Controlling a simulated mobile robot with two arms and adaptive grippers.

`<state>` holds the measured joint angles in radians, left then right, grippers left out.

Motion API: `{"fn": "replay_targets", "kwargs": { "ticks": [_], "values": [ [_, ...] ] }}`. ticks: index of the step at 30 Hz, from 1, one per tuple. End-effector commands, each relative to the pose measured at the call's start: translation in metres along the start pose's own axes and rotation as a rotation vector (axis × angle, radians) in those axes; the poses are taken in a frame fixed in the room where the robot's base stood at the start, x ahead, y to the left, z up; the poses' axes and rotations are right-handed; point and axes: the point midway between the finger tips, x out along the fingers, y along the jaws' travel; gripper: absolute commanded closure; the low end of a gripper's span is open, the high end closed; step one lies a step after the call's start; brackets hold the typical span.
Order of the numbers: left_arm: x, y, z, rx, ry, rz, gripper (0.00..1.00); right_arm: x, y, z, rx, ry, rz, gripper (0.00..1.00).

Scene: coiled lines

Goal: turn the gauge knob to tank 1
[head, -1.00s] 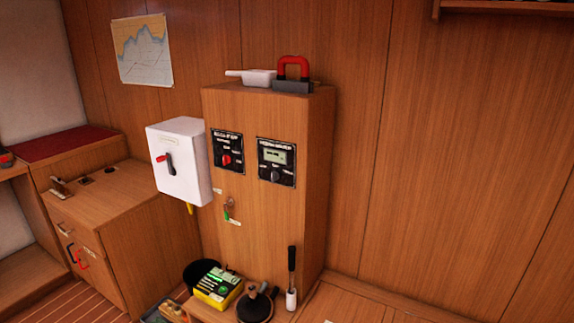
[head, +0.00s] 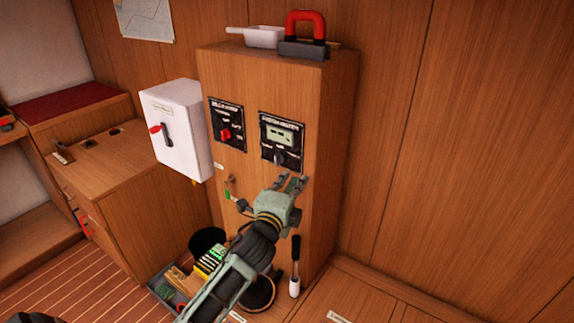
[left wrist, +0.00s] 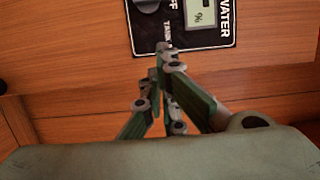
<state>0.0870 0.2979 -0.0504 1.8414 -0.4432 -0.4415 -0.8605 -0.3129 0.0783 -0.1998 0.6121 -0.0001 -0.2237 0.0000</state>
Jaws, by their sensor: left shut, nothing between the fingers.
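The gauge panel (head: 283,140) is a black plate with a small display on the front of the wooden cabinet. Its round dark knob (head: 280,158) sits below the display; its pointer is too small to read. In the left wrist view the panel (left wrist: 212,38) is at the top, with the knob (left wrist: 147,5) cut by the top edge and the words OFF, TANK and WATER partly showing. My left gripper (head: 290,182) is shut and empty, just below the panel; its tips (left wrist: 166,50) show near the panel's edge. My right gripper is out of view.
A second black panel with a red knob (head: 226,134) is to the left, beside a white switch box (head: 178,128). A red-handled tool (head: 305,32) and a white scoop-like item (head: 263,37) lie on the cabinet top.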

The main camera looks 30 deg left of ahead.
Motion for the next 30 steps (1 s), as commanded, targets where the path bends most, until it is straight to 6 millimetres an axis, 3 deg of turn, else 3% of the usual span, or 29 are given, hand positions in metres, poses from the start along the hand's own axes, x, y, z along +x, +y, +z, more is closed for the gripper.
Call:
{"fn": "replay_targets", "kwargs": {
  "ticks": [8,12,16,30],
  "values": [
    [0.050,-0.002,0.000,-0.002,-0.001,0.000,1.00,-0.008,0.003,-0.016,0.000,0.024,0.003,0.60],
    [0.054,-0.002,0.023,0.001,-0.002,0.002,1.00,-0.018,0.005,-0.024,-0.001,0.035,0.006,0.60],
    [0.057,-0.001,0.034,-0.001,0.000,0.001,1.00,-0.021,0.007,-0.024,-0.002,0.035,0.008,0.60],
    [0.058,0.000,0.039,-0.003,0.000,0.001,1.00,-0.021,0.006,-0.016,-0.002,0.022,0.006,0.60]
  ]
}}
